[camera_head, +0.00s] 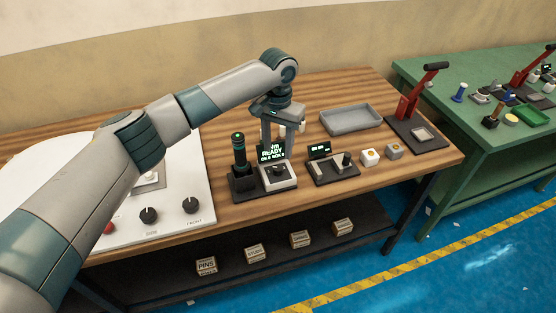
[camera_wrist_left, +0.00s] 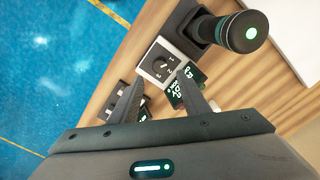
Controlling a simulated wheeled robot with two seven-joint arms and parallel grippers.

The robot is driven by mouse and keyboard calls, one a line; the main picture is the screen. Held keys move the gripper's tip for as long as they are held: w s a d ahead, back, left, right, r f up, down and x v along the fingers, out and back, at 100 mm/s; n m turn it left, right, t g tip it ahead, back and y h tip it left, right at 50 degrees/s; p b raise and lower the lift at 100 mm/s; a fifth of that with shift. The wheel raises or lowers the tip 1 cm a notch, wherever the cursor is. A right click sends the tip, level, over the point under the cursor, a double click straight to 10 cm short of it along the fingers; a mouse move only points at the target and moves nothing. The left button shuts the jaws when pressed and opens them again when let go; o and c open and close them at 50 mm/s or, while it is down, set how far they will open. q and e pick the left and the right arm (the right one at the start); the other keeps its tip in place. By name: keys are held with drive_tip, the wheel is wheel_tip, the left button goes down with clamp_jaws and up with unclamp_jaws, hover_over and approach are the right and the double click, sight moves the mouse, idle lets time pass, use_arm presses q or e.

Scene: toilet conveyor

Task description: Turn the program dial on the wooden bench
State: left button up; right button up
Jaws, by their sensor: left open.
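The program dial (camera_head: 279,170) is a dark round knob on a small light-grey box near the front edge of the wooden bench (camera_head: 300,90). In the left wrist view the dial (camera_wrist_left: 162,65) shows numbers around it. A small display (camera_head: 271,151) with green and white text reading READY stands behind it. My left gripper (camera_head: 279,142) points down above and behind the dial box. It is open and empty. In the left wrist view its fingertips (camera_wrist_left: 162,76) appear on either side of the dial's near edge; I see no contact. My right gripper is not in view.
A black hand tool with a green-lit top (camera_head: 238,152) stands close left of the dial. A white panel with knobs (camera_head: 170,200) is left.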

sight(278, 167)
use_arm(q)
wheel_tip(278, 167, down, 8)
drive_tip(key=shift+r+p, duration=0.2)
drive_tip(key=shift+p, duration=0.7)
drive_tip(key=shift+c, duration=0.3)
drive_tip(key=c, duration=1)
